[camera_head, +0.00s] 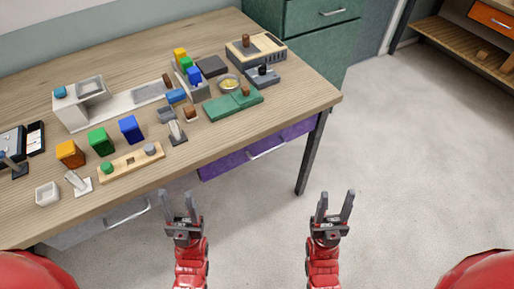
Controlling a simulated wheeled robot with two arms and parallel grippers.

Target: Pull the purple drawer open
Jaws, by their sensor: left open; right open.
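The purple drawer (225,163) is under the right part of the wooden table's front edge. It has a light metal bar handle (267,150) across its front, and its front looks flush under the tabletop. My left gripper (180,205) is open and empty, in front of the table, below and to the left of the purple drawer in the picture. My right gripper (335,205) is open and empty over the floor, below and to the right of the drawer. Neither gripper touches the drawer or its handle.
The wooden table (225,142) holds several coloured blocks, trays and small fixtures. A dark table leg (312,155) stands right of the purple drawer. A grey drawer (100,228) is at the lower left. A green cabinet (315,45) stands behind. The floor (410,170) at right is clear.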

